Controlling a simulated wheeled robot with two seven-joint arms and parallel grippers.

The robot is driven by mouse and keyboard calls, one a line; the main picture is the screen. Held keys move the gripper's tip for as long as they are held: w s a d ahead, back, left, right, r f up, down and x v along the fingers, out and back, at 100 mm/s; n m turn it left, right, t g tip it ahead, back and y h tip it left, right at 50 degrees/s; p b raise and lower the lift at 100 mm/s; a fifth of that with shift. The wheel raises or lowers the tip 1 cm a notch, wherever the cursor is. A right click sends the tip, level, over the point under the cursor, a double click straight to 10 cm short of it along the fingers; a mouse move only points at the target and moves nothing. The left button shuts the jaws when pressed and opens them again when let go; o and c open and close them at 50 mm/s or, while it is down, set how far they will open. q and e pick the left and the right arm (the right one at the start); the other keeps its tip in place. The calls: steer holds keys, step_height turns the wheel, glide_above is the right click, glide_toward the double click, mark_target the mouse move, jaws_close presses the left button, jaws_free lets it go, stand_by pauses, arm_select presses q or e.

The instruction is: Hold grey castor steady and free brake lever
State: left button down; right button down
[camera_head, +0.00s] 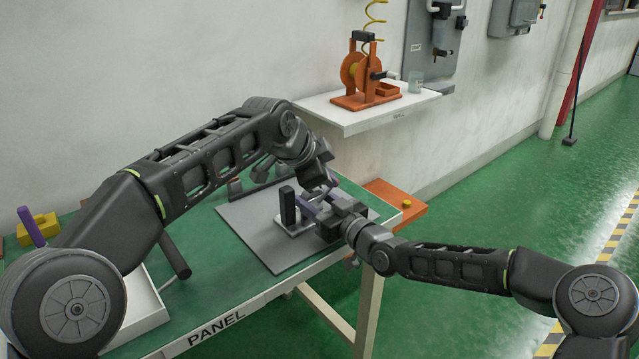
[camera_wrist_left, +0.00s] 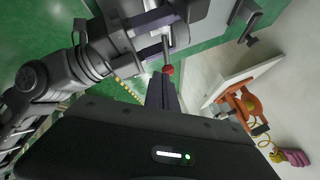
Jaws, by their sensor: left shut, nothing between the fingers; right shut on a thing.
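My left gripper (camera_head: 328,184) is shut and empty above the grey mat; its purple fingers also show in the left wrist view (camera_wrist_left: 165,92). Its tips are close to the red knob of the brake lever (camera_wrist_left: 168,69); I cannot tell whether they touch. The lever's grey rod (camera_wrist_left: 165,48) runs up from the knob. My right gripper (camera_head: 322,210), with purple fingers, comes from the right and is shut on the grey castor, which the jaws mostly hide. In the left wrist view the right gripper (camera_wrist_left: 150,32) is beside the lever.
A black upright block (camera_head: 287,205) stands on a pale base beside the right gripper. The grey mat (camera_head: 262,236) lies on the green bench (camera_head: 215,272). An orange tray (camera_head: 408,207) sits at the bench's right end. A wall shelf (camera_head: 340,117) holds an orange reel (camera_head: 362,75).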

arm_select(q)
steer(key=shift+a+r, duration=0.1)
steer(key=shift+r, duration=0.05)
steer(key=shift+r, duration=0.65)
steer(key=shift+s, duration=0.1)
steer(key=s+d+r, duration=0.2)
steer(key=d+r, duration=0.4)
steer(key=r, duration=0.4)
steer(key=shift+r, duration=0.2)
stand_by(0.3)
steer(key=shift+a, duration=0.1)
stand_by(0.3)
